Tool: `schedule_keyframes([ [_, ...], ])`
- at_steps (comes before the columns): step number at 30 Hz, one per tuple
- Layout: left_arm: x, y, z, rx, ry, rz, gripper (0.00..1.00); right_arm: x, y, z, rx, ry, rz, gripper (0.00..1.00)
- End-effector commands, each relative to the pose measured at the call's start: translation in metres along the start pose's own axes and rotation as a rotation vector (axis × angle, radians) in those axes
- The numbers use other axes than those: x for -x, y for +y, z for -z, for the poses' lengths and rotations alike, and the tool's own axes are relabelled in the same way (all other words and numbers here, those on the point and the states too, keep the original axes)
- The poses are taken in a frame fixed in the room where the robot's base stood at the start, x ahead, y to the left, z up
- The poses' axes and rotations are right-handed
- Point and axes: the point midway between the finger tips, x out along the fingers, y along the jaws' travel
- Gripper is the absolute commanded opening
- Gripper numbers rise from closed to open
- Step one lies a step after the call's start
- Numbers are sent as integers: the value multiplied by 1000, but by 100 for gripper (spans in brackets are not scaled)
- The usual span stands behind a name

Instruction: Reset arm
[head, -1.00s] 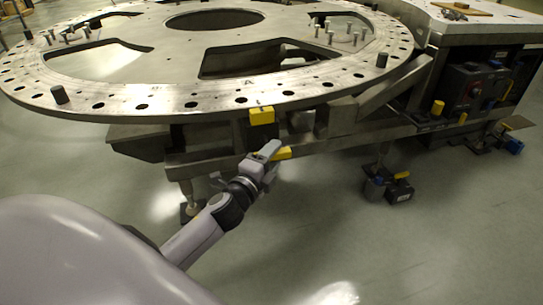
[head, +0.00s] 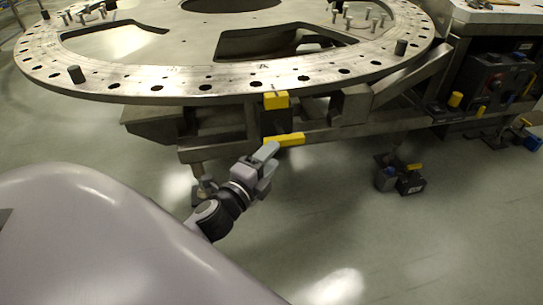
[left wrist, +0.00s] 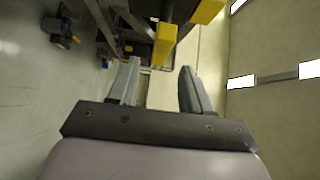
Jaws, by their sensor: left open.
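My left gripper (head: 268,158) is in the middle of the head view, in front of the turret plate's frame and below the plate's rim. In the left wrist view its two fingers (left wrist: 160,88) are apart, with nothing between them. A yellow bar (head: 285,140) sticks out from the frame just beyond the fingertips, and a yellow block (head: 276,100) sits above it under the rim. The yellow bar also shows ahead of the fingers in the left wrist view (left wrist: 165,45). I cannot tell whether the fingers touch it. My right gripper does not show.
The large round metal turret plate (head: 180,84), with holes and upright pins, fills the top. A dark foot unit (head: 410,184) lies on the floor. The floor (head: 400,250) in front is clear.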

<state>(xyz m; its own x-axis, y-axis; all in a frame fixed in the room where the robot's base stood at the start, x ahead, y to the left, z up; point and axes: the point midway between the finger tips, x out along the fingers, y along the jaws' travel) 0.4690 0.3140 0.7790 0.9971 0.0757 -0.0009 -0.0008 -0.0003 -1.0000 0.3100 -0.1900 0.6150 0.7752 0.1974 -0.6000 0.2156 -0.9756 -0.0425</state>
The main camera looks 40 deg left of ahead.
Motion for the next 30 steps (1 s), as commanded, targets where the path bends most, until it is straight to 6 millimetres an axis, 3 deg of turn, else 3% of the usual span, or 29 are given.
schedule_keyframes([
  [12,0,1,0,5,0,-3,49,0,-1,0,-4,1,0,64],
  [17,14,24,9,165,1,-76,49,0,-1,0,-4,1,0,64],
  [23,74,98,47,742,-58,-355,49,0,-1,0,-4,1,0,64],
  [27,133,146,86,1189,-175,-593,49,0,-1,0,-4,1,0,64],
  [30,179,167,117,1490,-294,-762,49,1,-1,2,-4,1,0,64],
])
